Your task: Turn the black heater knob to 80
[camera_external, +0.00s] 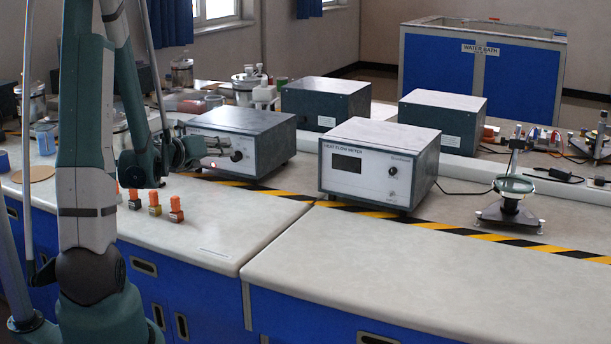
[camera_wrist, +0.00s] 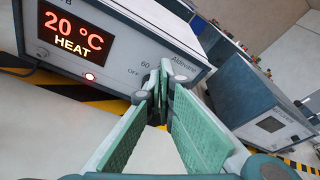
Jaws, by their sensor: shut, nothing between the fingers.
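The heater (camera_external: 265,150) is a grey box with a white front panel on the left part of the bench. Its black knob (camera_external: 236,156) shows at the right of that panel. In the wrist view the heater's display (camera_wrist: 75,32) reads 20 °C HEAT, with a lit red lamp below it. The marks "60" and "OFF" are readable on the panel. My gripper (camera_wrist: 160,88) is shut and empty, its fingertips close in front of the panel beside these marks. The fingertips cover most of the knob area there, and I cannot tell whether they touch the knob.
A heat flow meter (camera_external: 366,170) stands to the right of the heater. Several small orange-topped items (camera_external: 155,205) stand on the bench below my gripper. Yellow-black tape (camera_external: 265,190) runs along the bench.

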